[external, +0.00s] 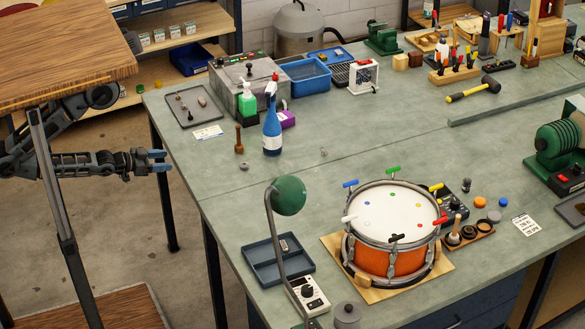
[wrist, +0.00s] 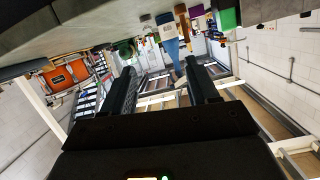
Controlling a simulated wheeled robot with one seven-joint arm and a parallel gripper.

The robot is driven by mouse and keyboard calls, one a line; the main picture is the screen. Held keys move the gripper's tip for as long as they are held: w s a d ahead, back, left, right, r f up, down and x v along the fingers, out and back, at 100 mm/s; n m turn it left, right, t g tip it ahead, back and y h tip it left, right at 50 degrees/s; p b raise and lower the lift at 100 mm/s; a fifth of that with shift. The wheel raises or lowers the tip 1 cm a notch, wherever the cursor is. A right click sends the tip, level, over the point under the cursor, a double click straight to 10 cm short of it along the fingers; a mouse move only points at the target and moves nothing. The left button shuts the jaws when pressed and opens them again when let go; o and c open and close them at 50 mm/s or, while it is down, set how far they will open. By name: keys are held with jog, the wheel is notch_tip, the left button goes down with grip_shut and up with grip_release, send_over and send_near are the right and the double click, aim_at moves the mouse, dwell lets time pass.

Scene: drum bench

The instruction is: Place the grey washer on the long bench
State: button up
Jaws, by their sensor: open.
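My gripper (external: 163,160) is open and empty, off the left edge of the long bench (external: 300,185), at about the height of its top. In the wrist view its two dark fingers (wrist: 165,82) are spread, with nothing between them. I cannot make out the grey washer with certainty. A small grey disc (external: 494,216) lies on the bench right of the drum and might be it. A tiny grey piece (external: 323,152) lies mid-bench, too small to identify. My gripper touches none of these.
A spray bottle (external: 271,130), a green bottle (external: 247,103) and a shallow grey tray (external: 194,108) stand near the bench's left end. A green lamp (external: 289,195), a blue tray (external: 262,268) and an orange drum (external: 385,262) occupy the front. The left-middle bench top is mostly clear.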

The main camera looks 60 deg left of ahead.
jog(key=s+d+r+n, duration=0.1)
jog(key=s+d+r, duration=0.1)
jog(key=s, duration=0.3)
jog(key=shift+s+d, duration=0.2)
jog(key=shift+d, duration=0.5)
